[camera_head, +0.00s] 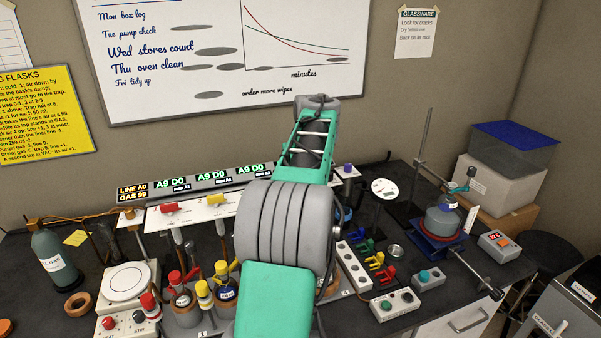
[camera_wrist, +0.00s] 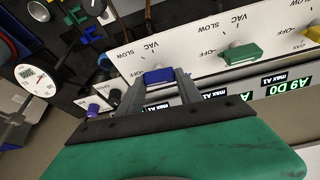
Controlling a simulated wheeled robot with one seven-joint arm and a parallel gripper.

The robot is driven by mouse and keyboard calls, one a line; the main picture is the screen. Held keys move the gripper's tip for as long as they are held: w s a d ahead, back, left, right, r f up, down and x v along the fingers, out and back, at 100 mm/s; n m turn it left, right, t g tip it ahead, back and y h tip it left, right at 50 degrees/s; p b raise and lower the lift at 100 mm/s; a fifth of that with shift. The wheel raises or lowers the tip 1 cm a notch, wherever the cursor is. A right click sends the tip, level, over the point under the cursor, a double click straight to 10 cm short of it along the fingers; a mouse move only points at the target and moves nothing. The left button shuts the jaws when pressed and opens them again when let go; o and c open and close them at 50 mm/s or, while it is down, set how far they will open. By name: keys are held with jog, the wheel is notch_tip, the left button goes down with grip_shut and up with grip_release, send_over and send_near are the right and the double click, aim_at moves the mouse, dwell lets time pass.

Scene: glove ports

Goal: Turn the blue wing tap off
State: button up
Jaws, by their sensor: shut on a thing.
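The blue wing tap (camera_wrist: 158,75) sits on a white panel (camera_wrist: 190,50) in the wrist view. Its wing lies roughly along the panel's length, and labels reading VAC and SLOW show upside down beside it. I cannot tell which label it points at. My gripper (camera_wrist: 160,83) has one finger on each side of the wing and is shut on it. In the head view my own arm hides the blue tap and the gripper; the panel's other end (camera_head: 190,213) shows left of the arm.
A green tap (camera_wrist: 240,53) stands close beside the blue one. A red tap (camera_head: 170,207) and a yellow tap (camera_head: 215,199) are farther left. Stoppered flasks (camera_head: 183,298) stand in front of the panel. A round gauge (camera_head: 384,188) is to the right.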

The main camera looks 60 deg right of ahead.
jog(key=shift+f+n+p, duration=0.2)
jog(key=shift+n+p, duration=0.15)
jog(key=shift+n, duration=0.15)
jog(key=o, duration=1.4)
jog(key=shift+d, duration=0.1)
jog(key=shift+r, duration=0.1)
jog(key=v, duration=0.7)
jog(key=shift+s+r+p, duration=0.15)
jog(key=shift+r+p, duration=0.2)
